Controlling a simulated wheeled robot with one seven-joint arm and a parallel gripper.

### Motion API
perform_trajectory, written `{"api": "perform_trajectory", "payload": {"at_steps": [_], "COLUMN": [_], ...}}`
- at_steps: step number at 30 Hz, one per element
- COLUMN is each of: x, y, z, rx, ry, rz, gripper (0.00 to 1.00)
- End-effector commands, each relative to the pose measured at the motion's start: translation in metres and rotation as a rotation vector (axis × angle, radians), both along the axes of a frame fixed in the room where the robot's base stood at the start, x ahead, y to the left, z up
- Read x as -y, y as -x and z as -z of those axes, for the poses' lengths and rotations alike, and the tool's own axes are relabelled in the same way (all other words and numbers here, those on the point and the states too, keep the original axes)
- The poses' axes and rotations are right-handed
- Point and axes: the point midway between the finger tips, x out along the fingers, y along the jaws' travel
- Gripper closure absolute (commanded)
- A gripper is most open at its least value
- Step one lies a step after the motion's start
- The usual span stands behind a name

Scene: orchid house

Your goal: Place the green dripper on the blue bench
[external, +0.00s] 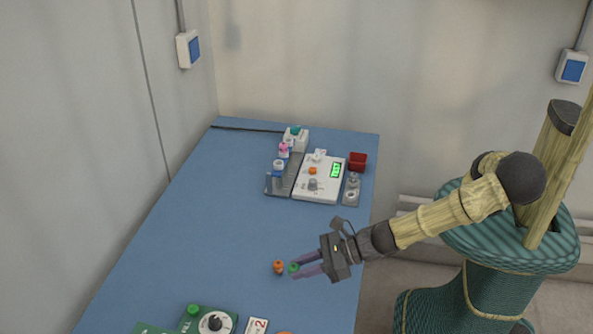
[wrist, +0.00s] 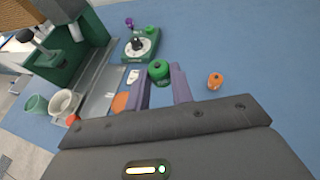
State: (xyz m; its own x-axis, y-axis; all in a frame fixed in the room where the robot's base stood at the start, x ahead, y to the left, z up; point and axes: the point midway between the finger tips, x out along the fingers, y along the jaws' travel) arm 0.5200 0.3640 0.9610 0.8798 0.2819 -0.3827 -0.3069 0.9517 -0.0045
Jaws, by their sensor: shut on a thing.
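The green dripper (external: 293,267) is a small rounded green piece between the tips of my gripper (external: 300,264). In the wrist view the green dripper (wrist: 158,72) sits between the two purple fingers of my gripper (wrist: 162,82). The fingers are shut on it. The blue bench (external: 225,235) is the long blue surface under it, and it also fills much of the wrist view (wrist: 245,50). I cannot tell whether the dripper touches the bench or is just above it.
A small orange piece (external: 278,266) stands close beside the dripper. A green device with a white dial (external: 215,321) and another green piece (external: 193,309) are at the near end. A white scale (external: 319,180) and a red box (external: 357,161) are at the far end. The bench's middle is clear.

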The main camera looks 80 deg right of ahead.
Motion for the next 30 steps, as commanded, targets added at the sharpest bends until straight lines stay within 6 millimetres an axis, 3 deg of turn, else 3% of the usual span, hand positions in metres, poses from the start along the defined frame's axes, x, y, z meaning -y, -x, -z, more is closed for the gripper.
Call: {"api": "perform_trajectory", "payload": {"at_steps": [10, 21, 30], "x": [0.000, 0.001, 0.000], "y": [0.000, 0.000, 0.000], "z": [0.003, 0.059, 0.062], "rx": [0.000, -0.001, 0.000], "ry": [0.000, 0.001, -0.001], "rz": [0.001, 0.001, 0.000], "gripper": [0.98, 0.98, 0.98]}}
